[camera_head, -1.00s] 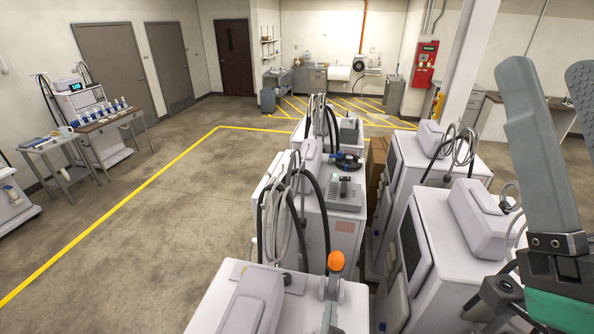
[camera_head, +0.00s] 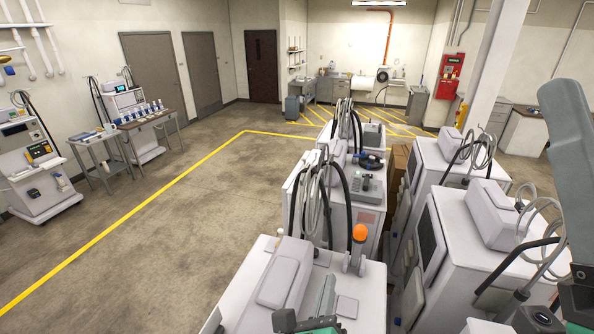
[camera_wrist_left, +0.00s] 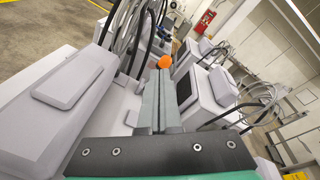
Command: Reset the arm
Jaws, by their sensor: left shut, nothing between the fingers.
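My left gripper (camera_head: 327,280) shows low in the head view, in front of a white dialysis machine (camera_head: 277,275). Its grey fingers are together with nothing between them. In the left wrist view the shut fingers (camera_wrist_left: 161,85) point forward, with an orange knob (camera_wrist_left: 165,62) beyond their tips. That orange knob (camera_head: 359,232) tops a pale post at the machine's back edge in the head view.
A row of white machines with hoses (camera_head: 340,190) runs away ahead of me, with more machines (camera_head: 480,240) to the right. A grey cart (camera_head: 97,150) and a bottle table (camera_head: 150,122) stand at the left. The floor (camera_head: 170,230) between is clear.

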